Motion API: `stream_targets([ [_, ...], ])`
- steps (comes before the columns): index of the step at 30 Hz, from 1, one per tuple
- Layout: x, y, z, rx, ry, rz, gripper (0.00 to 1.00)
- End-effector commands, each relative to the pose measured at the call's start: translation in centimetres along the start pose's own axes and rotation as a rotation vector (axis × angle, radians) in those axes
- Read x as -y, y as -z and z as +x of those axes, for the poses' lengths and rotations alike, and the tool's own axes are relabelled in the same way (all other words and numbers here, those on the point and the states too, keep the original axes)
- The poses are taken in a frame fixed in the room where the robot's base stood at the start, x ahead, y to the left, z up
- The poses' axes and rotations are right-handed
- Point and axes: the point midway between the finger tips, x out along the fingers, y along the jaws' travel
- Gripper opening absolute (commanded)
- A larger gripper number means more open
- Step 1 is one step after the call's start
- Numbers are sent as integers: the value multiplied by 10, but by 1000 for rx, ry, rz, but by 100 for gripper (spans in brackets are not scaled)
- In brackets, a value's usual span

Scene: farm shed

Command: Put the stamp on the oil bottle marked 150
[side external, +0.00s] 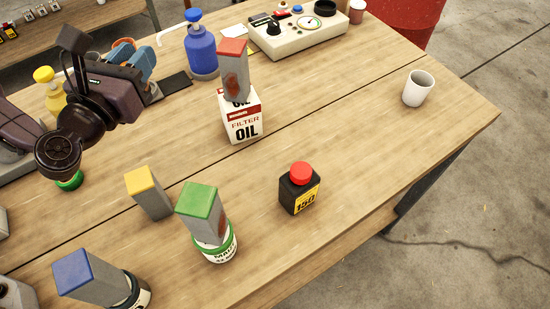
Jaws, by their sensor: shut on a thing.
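The oil bottle marked 150 (299,191) is small and black, with a red cap and a yellow label; it stands upright at the middle front, with nothing on its cap. A grey block with a yellow top (150,197) stands on the table to its left. Similar blocks with red (235,75), green (204,217) and blue (90,282) tops rest on other containers. I cannot tell which block is the stamp. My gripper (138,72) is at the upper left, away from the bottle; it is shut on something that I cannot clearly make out.
An oil filter box (242,122) stands under the red-topped block. A white can (222,252) is under the green-topped one. A blue gas bottle (201,52), a tester (300,32) and a white mug (418,89) stand farther back. The table right of the bottle is clear.

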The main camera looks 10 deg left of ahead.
Motion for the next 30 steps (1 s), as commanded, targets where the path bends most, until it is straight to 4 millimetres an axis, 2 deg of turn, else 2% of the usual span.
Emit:
stream_targets([
  [1,21,-13,-3,6,104,0,2],
  [5,78,-42,-23,7,400,2,2],
  [9,129,-62,-59,4,706,2,2],
  [12,154,-69,-86,2,887,0,2],
  [15,170,-66,-109,-2,1024,-1,2],
  [18,175,-60,-118,-3,1084,-2,2],
  [23,190,-50,-110,-1,1109,0,2],
  [30,233,-24,-70,-1,1106,1,2],
])
